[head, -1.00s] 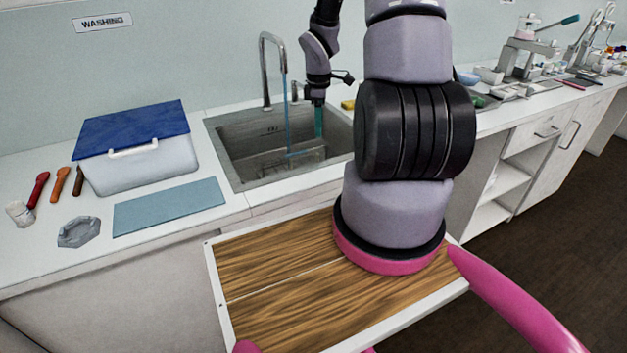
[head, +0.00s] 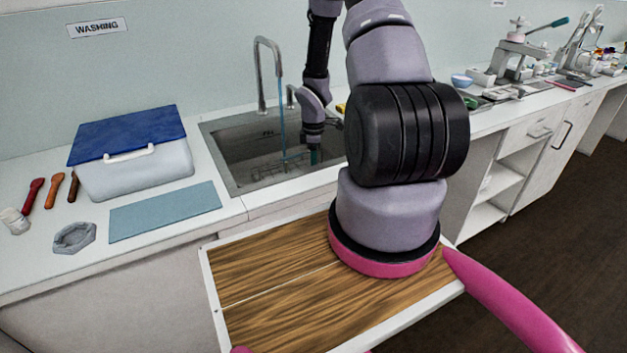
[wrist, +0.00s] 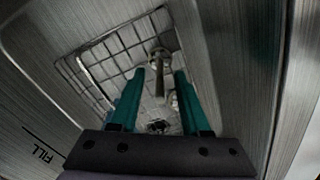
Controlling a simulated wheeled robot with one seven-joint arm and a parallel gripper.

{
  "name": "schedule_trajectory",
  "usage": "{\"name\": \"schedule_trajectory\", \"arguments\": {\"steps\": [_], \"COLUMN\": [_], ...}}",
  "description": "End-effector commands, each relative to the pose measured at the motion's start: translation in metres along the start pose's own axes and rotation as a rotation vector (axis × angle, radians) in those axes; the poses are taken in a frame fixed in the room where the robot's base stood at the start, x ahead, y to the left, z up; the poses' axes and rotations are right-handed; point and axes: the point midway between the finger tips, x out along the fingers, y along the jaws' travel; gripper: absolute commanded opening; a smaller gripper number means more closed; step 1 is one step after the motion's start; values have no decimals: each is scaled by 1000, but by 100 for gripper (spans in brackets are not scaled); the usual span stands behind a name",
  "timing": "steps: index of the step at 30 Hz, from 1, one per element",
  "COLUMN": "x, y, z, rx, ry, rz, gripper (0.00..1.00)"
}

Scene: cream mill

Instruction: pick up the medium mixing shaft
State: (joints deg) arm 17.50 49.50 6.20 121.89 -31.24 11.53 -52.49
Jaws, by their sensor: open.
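In the wrist view a metal shaft with a rounded end (wrist: 159,57) stands in the wire rack inside the sink, and it shows between my two teal fingers. It looks like a mixing shaft; its size I cannot tell. My gripper (wrist: 159,72) is open and points down into the sink, its fingers either side of the shaft in the picture. Whether they are level with it I cannot tell. In the head view my gripper (head: 314,156) is low in the sink, and the shaft cannot be made out there.
The sink (head: 223,166) walls surround my gripper, with the tap (head: 259,75) and running water to its left. The wire rack (wrist: 88,66) lies in the sink.

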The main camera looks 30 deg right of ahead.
Motion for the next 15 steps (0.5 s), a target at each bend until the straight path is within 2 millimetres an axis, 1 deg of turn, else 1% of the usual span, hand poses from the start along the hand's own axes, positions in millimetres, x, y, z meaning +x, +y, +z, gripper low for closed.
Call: {"name": "schedule_trajectory", "arguments": {"steps": [3,8,9,10,11,12,15], "x": [6,5,5,5,5,5,5], "y": [0,0,0,0,0,0,0], "z": [0,0,0,0,0,0,0], "rx": [0,0,0,0,0,0,0], "ry": [0,0,0,0,0,0,0], "rz": [1,1,1,1,1,1,1], "gripper": [46,46,39,27,16,1,0]}}
